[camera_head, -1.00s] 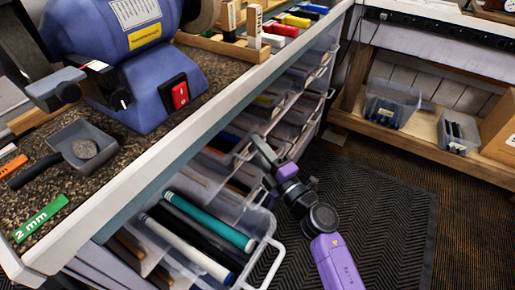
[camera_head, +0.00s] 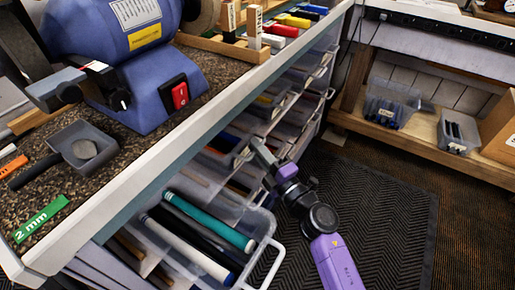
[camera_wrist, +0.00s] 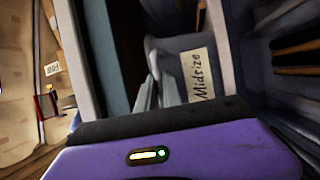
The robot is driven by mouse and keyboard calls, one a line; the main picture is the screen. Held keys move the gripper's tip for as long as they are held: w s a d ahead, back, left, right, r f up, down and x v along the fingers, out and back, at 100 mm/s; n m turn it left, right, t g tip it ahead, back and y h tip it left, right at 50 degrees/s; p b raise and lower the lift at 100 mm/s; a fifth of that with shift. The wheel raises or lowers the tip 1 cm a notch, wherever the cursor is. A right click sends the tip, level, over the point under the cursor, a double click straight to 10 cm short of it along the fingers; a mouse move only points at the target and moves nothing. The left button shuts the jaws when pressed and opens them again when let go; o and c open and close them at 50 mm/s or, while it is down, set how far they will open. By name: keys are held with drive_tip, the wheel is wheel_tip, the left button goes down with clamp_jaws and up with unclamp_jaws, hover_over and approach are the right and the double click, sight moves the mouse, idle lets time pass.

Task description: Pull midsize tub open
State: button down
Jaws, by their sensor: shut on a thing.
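The midsize tub (camera_wrist: 197,75) shows in the wrist view as a pale clear bin front with a white "Midsize" label. My gripper (camera_wrist: 150,92) has its two grey fingers just left of the label, close together on the tub's front. In the head view my gripper (camera_head: 257,147) reaches from the right to the front of the stacked tubs under the bench. It is shut on the midsize tub. The exact contact is hidden, and I cannot tell how far this tub is out.
A lower tub (camera_head: 268,225) stands pulled out with teal, white and black grips in it. Above it is the workbench edge (camera_head: 150,175) with a blue grinder (camera_head: 120,60). A dark mat (camera_head: 370,200) covers clear floor at right. A wooden shelf (camera_head: 400,125) stands behind.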

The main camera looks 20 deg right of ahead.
idle(0.9)
drive_tip(key=s+d+p, duration=0.5)
drive_tip(key=s+d, duration=0.5)
drive_tip(key=s, duration=0.5)
drive_tip(key=shift+d, duration=0.35)
drive_tip(key=c, duration=1.5)
unclamp_jaws()
drive_tip(key=v, duration=0.7)
drive_tip(key=shift+s+d+f, duration=0.1)
drive_tip(key=shift+s+d, duration=0.05)
drive_tip(key=shift+s, duration=0.2)
drive_tip(key=shift+d, duration=0.1)
